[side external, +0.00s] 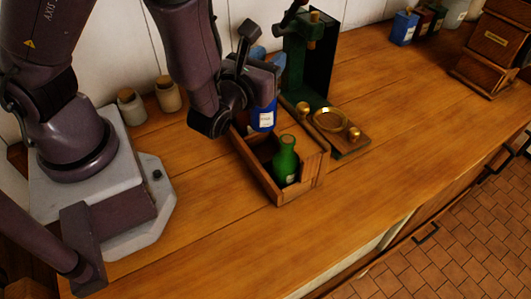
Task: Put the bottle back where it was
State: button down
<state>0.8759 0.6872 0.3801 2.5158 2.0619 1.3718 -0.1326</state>
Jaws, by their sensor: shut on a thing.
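My gripper (260,82) is above the back part of a small open wooden crate (258,178). It is shut on a blue bottle (263,118) with a white label. The bottle hangs roughly upright over or just inside the crate's back end; I cannot tell whether its base touches anything. Its upper part is hidden by the gripper. A green bottle (286,162) with a pale label stands upright in the crate's front right part, apart from my gripper.
A dark green device (307,70) with a brass dish (330,120) on its wooden base stands close behind the crate. Two small jars (131,107) are near the wall. A wooden box (495,50) and several containers (404,27) are at the back right. The counter's right front is clear.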

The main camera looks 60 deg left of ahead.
jog(key=shift+d+f+m+t+h, duration=0.45)
jog(key=shift+m+h, duration=0.25)
jog(key=shift+h, duration=0.4)
jog(key=shift+w+d+f, duration=0.1)
jog(key=shift+f, duration=4)
jog(key=c, duration=0.8)
grip_release()
